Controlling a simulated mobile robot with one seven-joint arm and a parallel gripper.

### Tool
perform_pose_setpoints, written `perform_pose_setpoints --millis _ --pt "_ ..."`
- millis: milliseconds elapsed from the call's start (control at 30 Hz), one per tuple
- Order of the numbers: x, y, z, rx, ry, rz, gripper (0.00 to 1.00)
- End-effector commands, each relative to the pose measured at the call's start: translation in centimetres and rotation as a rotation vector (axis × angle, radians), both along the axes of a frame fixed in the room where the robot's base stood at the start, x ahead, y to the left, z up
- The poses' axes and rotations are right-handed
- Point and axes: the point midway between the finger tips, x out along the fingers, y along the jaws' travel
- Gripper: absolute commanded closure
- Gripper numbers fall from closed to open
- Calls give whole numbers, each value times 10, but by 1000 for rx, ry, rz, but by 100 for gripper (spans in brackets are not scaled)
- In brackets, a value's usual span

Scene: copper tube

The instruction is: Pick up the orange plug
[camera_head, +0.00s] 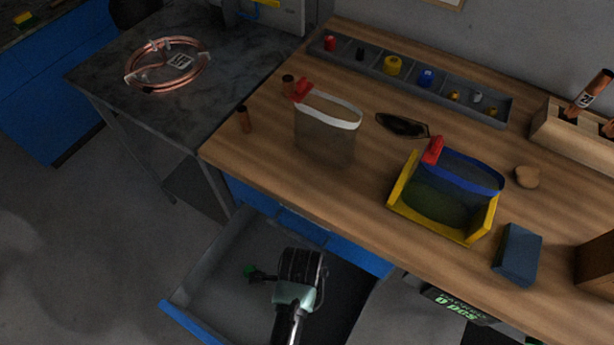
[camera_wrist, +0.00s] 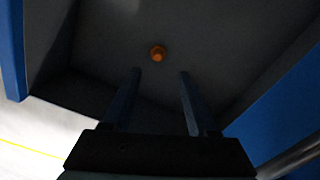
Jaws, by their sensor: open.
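The orange plug (camera_wrist: 158,53) is a small round piece on the dark floor of the open drawer (camera_head: 215,270) in the wrist view. It lies beyond my fingertips, roughly between them sideways and apart from both. My gripper (camera_wrist: 160,72) is open and empty, its two dark fingers pointing toward the drawer's inside. In the head view my gripper (camera_head: 300,262) is over the drawer, and the orange plug cannot be made out there, perhaps hidden by my arm.
The drawer's blue front (camera_head: 190,322) and grey side walls surround the space. The wooden workbench (camera_head: 270,130) above holds bags, a yellow bin (camera_head: 465,236) and a compartment tray (camera_head: 345,57).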

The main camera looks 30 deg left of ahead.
Motion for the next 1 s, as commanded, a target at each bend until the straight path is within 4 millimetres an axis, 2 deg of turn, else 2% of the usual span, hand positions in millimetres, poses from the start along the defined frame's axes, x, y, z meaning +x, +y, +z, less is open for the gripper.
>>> perform_pose_setpoints --millis 33,100,400,633,767,1000 --pt "0 0 -12 -1 2 0 42" --pt "0 0 -24 0 1 0 42" --pt "0 -2 -48 0 -1 0 42" --pt "-2 -6 -83 -1 0 1 42" --pt "-1 -6 -93 0 -2 0 42" --pt "-1 -6 -93 1 -4 0 42"
